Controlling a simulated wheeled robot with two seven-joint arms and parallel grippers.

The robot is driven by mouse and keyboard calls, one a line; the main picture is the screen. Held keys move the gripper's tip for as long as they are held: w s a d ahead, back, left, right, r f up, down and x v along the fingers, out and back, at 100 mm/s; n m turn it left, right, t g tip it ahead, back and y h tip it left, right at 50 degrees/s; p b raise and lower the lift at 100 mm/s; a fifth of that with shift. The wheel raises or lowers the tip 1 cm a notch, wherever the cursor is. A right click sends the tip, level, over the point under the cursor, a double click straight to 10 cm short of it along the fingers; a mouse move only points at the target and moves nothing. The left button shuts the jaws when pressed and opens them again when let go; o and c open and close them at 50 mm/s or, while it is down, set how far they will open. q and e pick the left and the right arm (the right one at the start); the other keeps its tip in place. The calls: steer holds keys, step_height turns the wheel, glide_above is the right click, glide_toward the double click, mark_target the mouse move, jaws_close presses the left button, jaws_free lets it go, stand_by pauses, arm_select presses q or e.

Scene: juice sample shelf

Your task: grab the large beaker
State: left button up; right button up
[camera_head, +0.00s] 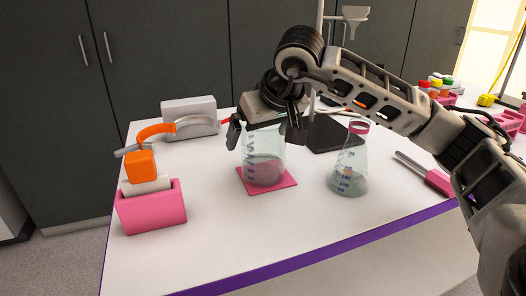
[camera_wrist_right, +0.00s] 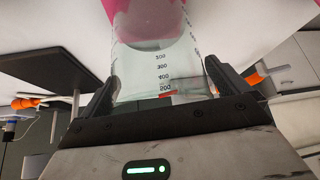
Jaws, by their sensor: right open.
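My left gripper is not in view.
A conical flask (camera_head: 348,170) with clear liquid stands right of the beaker. A dark stand base (camera_head: 330,136) is behind. A pink holder (camera_head: 151,208) with an orange-topped item is at left, a grey device (camera_head: 189,118) at back left. The table's front is clear.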

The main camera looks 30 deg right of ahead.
steer(key=shift+f, duration=0.1)
steer(key=shift+c, duration=0.3)
steer(key=c, duration=1)
steer(key=shift+c, duration=0.4)
steer(key=shift+r, duration=0.25)
